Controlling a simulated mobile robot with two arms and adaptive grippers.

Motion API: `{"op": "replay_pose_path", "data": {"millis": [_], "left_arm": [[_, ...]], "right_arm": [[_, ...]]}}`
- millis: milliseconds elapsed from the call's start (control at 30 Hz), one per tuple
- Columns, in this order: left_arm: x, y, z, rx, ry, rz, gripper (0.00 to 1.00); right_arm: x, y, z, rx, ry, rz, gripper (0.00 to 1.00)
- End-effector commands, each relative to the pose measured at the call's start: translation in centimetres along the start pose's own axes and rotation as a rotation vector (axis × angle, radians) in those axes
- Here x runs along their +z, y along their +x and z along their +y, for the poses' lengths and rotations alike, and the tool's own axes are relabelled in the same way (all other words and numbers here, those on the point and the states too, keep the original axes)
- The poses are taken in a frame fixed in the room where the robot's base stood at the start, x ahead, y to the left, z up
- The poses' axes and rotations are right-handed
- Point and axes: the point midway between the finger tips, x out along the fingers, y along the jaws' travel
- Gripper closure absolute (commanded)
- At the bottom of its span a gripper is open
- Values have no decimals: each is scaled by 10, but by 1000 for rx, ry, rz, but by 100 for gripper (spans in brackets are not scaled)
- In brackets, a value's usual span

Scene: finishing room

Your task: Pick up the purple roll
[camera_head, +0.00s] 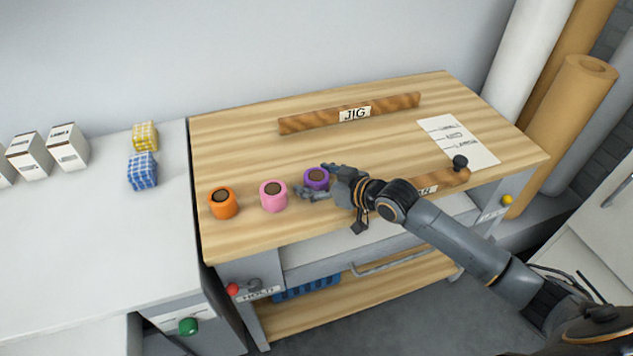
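The purple roll (316,179) stands upright on the wooden bench top, near its front edge, to the right of a pink roll. My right gripper (314,181) reaches in from the right. Its fingers are spread, one on the far side of the purple roll and one on the near side. The fingers look open around the roll; whether either touches it is too small to tell. The roll's lower right side is partly hidden by the gripper. My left gripper is not in view.
A pink roll (273,196) and an orange roll (222,203) stand left on the bench (230,150). A wooden jig bar (300,122) lies at the back, and a paper sheet (458,141) at the right. A second wooden bar (452,179) lies by my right arm.

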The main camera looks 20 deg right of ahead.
Motion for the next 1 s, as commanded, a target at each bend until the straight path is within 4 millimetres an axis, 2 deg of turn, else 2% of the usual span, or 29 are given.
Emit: {"op": "replay_pose_path", "data": {"millis": [33, 233, 567, 767, 867, 1000], "left_arm": [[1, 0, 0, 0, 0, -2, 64], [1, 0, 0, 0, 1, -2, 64], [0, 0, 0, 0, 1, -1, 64], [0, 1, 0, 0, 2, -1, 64], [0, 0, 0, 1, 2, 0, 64], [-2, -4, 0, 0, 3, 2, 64]], "right_arm": [[0, 0, 0, 0, 0, 0, 38], [0, 0, 0, 0, 0, 0, 79], [-3, -1, 0, 0, -1, 2, 80], [-22, -9, 1, 0, -3, 5, 80], [-36, -20, -5, -3, -2, 3, 80], [-58, -53, -22, -3, -5, 4, 80]]}}
